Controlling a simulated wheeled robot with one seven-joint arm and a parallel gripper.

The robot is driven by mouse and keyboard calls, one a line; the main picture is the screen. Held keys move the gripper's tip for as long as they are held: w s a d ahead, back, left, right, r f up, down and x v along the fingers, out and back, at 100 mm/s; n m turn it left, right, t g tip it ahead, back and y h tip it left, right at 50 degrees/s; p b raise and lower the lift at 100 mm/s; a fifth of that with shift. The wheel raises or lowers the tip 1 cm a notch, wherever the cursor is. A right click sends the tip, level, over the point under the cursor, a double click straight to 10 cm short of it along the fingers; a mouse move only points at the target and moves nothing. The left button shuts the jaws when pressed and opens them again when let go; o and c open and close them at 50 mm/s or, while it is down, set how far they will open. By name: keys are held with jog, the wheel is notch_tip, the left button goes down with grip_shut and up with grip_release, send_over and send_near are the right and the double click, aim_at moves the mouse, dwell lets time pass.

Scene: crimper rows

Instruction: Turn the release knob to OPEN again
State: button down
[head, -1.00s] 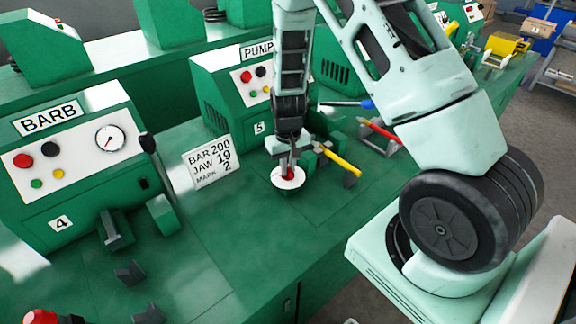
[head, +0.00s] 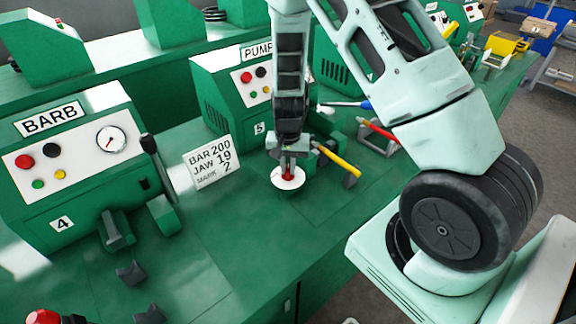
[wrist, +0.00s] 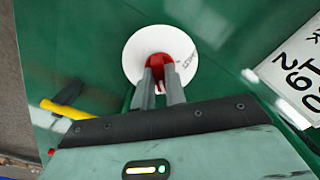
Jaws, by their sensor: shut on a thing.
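The release knob (head: 288,174) is red and sits at the middle of a white round dial plate (head: 278,184) on the green bench. In the wrist view the red knob (wrist: 158,61) shows between and just beyond my fingertips, on the white disc (wrist: 135,50). My gripper (head: 288,168) points down at the knob, its two grey fingers shut on it. My gripper (wrist: 159,78) hides part of the knob and disc in the wrist view. A little dark lettering shows at the disc's right edge, too small to read.
A white sign (head: 208,163) reading BAR 200, JAW 19, MARK 2 stands left of the dial. A yellow-handled tool (head: 338,160) and a red-handled tool (head: 385,130) lie to the right. The BARB machine (head: 75,150) stands at left, the PUMP machine (head: 225,95) behind.

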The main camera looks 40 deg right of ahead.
aim_at(288, 168)
jog(key=shift+w, duration=0.1)
jog(key=c, duration=1.4)
grip_release()
jog(key=shift+c, duration=0.2)
jog(key=shift+r, duration=0.1)
notch_tip(288, 168, up, 17)
jog(key=shift+r+b, duration=0.15)
jog(key=shift+b, duration=0.3)
jog(key=s+a+r+n+y, duration=0.15)
jog(key=s+a+n, duration=0.25)
jog(key=a, duration=0.6)
jog(key=s+a+r+n, duration=0.1)
jog(key=s+a+n, duration=0.5)
jog(key=s, duration=0.4)
jog(key=s+a+r+n, duration=0.2)
jog(key=s+a+n, duration=0.4)
jog(key=s+a, duration=0.2)
jog(key=shift+s+a+h, duration=0.3)
jog(key=shift+s+h, duration=0.15)
jog(key=shift+s, duration=0.75)
